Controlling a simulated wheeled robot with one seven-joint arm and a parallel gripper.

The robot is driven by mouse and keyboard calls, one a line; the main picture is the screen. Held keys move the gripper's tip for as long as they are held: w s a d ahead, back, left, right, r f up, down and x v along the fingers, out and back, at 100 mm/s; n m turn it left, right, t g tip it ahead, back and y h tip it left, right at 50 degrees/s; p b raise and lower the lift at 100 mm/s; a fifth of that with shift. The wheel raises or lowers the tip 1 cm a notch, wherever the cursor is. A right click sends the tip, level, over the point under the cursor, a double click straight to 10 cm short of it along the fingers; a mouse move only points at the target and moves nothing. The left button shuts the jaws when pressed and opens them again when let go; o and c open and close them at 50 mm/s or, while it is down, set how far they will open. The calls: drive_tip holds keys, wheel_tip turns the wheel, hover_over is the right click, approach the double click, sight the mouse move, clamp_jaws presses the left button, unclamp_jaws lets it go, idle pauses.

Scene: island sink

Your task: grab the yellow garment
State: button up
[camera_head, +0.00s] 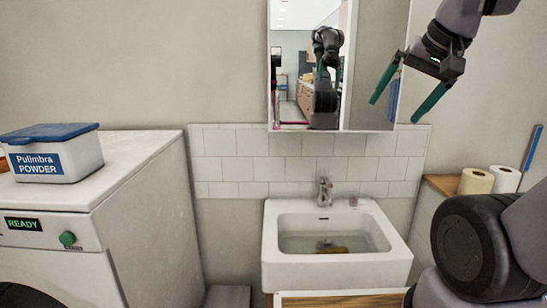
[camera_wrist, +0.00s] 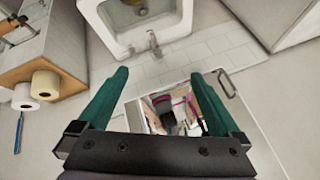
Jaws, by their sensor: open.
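A small yellow-brown item (camera_head: 332,250), which may be the yellow garment, lies in the basin of the white sink (camera_head: 388,262). It is too small to tell its shape, and it seems to lie in water. My gripper (camera_head: 393,111) is open and empty, its two green fingers apart. It is high up at the right, in front of the mirror cabinet and well above the sink. In the wrist view my gripper (camera_wrist: 158,73) points toward the mirror, and part of the sink (camera_wrist: 172,27) shows at the top edge.
A mirror cabinet (camera_head: 376,60) hangs above the sink, close to my gripper. A faucet (camera_head: 325,190) stands at the sink's back. A washing machine (camera_head: 140,165) with a powder box (camera_head: 60,160) is at left. Paper rolls (camera_head: 476,182) sit on a ledge at right.

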drive_tip(key=shift+s, duration=0.35)
idle(0.3)
drive_tip(key=m+g+h, duration=0.2)
drive_tip(key=m+g, duration=0.5)
drive_tip(key=m, duration=0.7)
hover_over(335, 250)
drive_tip(key=f, duration=4.7)
drive_tip(key=shift+w, duration=0.25)
drive_tip(key=f, duration=0.5)
drive_tip(key=shift+s+f, duration=0.2)
drive_tip(key=shift+f, duration=0.1)
